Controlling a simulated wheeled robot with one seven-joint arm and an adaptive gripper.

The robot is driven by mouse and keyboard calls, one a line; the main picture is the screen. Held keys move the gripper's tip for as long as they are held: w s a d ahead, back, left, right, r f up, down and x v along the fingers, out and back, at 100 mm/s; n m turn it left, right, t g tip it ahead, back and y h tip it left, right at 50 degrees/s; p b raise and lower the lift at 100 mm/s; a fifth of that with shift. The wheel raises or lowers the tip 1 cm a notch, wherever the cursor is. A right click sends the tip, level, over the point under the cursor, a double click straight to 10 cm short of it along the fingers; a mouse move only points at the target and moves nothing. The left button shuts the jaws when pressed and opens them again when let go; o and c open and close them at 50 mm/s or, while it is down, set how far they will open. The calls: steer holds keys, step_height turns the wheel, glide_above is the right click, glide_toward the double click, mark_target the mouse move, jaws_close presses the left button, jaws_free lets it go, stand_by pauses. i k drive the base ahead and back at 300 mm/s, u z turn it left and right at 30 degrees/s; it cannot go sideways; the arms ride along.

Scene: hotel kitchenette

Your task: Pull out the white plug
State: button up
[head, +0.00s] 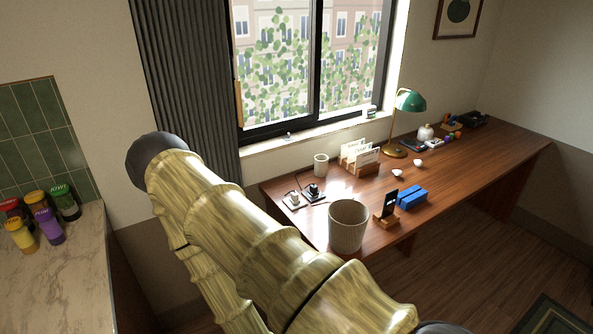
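The white plug (294,196) stands in a pale socket plate near the left end of the brown desk (460,180). It is small here, and I cannot tell how deep it sits. A black plug (313,190) stands in a dark plate just to its right, and a dark cord loops up behind them. My gripper is not in view. My arm crosses the foreground from upper left to lower right, below and left of the plugs, and hides part of the desk's left side.
A woven bin (348,226) stands right of and nearer than the plugs. A pale cup (321,165) and a letter rack (361,157) stand behind. A counter with jars (50,225) is left.

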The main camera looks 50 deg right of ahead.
mark_target(295, 198)
steer(key=z, duration=1.2)
steer(key=i, duration=0.15)
steer(key=z, duration=0.1)
